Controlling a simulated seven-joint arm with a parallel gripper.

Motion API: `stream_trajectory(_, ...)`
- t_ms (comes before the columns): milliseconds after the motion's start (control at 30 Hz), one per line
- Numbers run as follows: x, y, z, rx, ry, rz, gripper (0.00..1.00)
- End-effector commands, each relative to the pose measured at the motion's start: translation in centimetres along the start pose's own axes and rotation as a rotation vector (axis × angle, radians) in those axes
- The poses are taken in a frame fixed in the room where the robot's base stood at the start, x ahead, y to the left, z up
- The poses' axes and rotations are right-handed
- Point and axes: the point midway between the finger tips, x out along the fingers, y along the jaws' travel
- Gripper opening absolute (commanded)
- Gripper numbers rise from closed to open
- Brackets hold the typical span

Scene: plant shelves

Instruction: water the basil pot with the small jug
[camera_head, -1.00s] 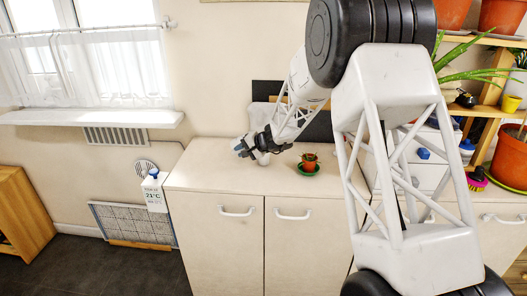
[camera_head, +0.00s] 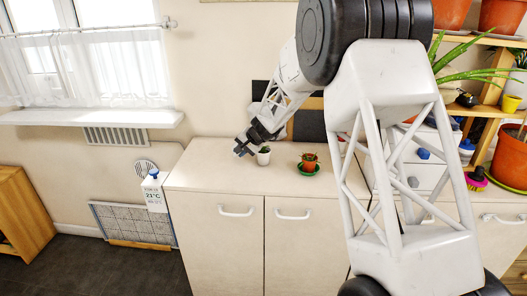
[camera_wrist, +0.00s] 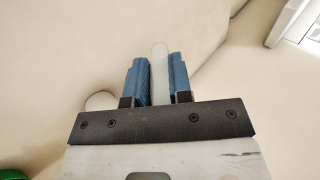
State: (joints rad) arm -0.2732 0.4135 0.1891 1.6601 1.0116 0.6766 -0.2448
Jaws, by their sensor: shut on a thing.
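The small jug (camera_head: 263,157) looks like a small pale vessel, just right of my gripper (camera_head: 241,151) in the head view, above or on the cabinet top. In the wrist view my gripper (camera_wrist: 160,82) has its blue fingers shut on a narrow pale part (camera_wrist: 160,72), which looks like the jug's handle. A rounded pale shape (camera_wrist: 100,101) shows left of the fingers. The basil pot (camera_head: 309,166) is a small terracotta pot with a low plant, standing on a green saucer (camera_head: 309,173) to the right of the jug. Water in the jug cannot be seen.
The cabinet top (camera_head: 205,165) is clear on the left and in front. Dark and brown panels (camera_head: 309,126) stand against the wall behind. Shelves with larger pots (camera_head: 510,160) and a pink brush (camera_head: 477,178) are at the right.

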Motion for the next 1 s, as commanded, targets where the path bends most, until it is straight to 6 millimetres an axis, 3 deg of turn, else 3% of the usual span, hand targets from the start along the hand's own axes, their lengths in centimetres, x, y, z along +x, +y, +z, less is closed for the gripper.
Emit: stream_trajectory(1000,1.3,-1.8,0.2,-0.035,0.003,0.27,0.0)
